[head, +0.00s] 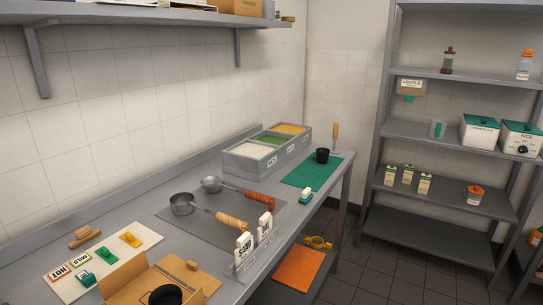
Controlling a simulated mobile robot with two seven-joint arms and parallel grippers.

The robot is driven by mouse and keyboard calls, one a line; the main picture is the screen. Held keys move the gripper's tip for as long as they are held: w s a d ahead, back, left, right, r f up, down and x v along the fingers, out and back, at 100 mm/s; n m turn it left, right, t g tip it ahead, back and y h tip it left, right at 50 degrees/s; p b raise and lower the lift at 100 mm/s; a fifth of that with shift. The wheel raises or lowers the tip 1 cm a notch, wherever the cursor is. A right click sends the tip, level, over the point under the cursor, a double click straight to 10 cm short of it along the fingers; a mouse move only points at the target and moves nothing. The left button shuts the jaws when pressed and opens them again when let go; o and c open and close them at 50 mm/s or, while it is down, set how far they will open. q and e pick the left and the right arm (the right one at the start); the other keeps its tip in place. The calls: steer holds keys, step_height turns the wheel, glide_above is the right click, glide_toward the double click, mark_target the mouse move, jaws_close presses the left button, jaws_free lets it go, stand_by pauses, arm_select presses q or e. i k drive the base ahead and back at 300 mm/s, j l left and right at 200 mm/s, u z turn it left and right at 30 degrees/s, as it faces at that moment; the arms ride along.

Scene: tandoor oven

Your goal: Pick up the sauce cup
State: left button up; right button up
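A small black cup (322,155), which looks like the sauce cup, stands upright on a green mat (299,173) at the far end of the steel counter. I cannot read any label on it. Nothing is touching it except the mat. Neither of my grippers is in view.
A three-part container (267,150) stands left of the green mat, with a wooden-handled tool (335,136) behind the cup. Two ladles (182,204) (212,184) lie on a grey mat (217,213). A cardboard box (125,282) sits at the front. Shelves (440,200) stand right across the floor.

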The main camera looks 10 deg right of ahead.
mark_target(322, 156)
steer(key=i+l+u, duration=0.15)
steer(key=l+u, duration=0.65)
steer(key=i+l+u, duration=0.1)
steer(key=l+u, duration=0.3)
steer(key=l, duration=0.45)
steer(key=l+u, duration=0.1)
steer(key=l, duration=0.5)
steer(key=k+l, duration=0.1)
steer(key=l, duration=0.55)
steer(key=l+u, duration=0.15)
steer(key=l, duration=0.45)
